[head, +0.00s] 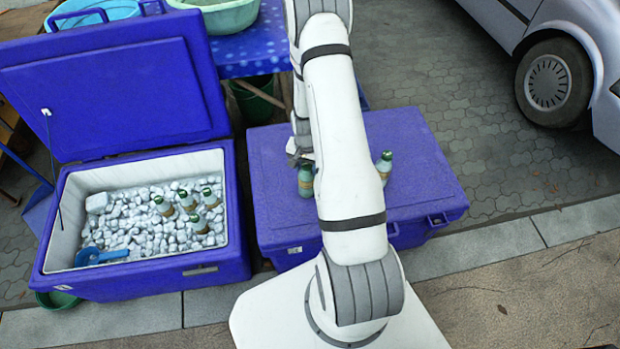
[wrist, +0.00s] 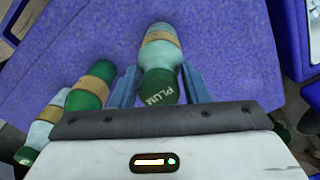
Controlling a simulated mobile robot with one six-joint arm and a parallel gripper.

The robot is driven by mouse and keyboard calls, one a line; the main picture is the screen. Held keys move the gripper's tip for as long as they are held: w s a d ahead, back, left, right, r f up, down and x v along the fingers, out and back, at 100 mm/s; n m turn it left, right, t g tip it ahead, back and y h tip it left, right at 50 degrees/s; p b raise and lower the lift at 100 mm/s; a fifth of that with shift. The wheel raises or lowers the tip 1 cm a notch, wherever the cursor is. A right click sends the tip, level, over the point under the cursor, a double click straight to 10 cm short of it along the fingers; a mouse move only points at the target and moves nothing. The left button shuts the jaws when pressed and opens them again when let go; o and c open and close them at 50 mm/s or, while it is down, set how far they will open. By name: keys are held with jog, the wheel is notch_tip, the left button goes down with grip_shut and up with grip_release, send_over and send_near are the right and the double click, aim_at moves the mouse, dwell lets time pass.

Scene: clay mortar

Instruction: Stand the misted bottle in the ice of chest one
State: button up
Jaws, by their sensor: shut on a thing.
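My gripper (wrist: 160,85) is shut on a pale, misted-looking bottle (wrist: 160,55) with a tan band and a green cap reading PLUM. Whether it still touches the closed lid below is unclear. A darker green bottle (wrist: 90,90) and another pale, tan-banded bottle (wrist: 46,122) are left of it in the wrist view. In the head view, one bottle (head: 305,182) shows beside the arm, by the partly hidden gripper, and another (head: 384,165) to its right. The open blue chest (head: 215,275) at left holds white ice (head: 140,225); I cannot read a number on it.
Several green-capped bottles (head: 187,201) stand in the ice, toward the right. A blue scoop (head: 100,256) lies at its front left. The open chest's lid (head: 110,90) stands raised behind. The closed blue chest (head: 430,185) is beside it. A car (head: 560,80) stands far right.

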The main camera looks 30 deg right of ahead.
jog(key=shift+c, duration=1.8)
notch_tip(320, 180, up, 19)
jog(key=p, duration=1)
jog(key=shift+w, duration=0.15)
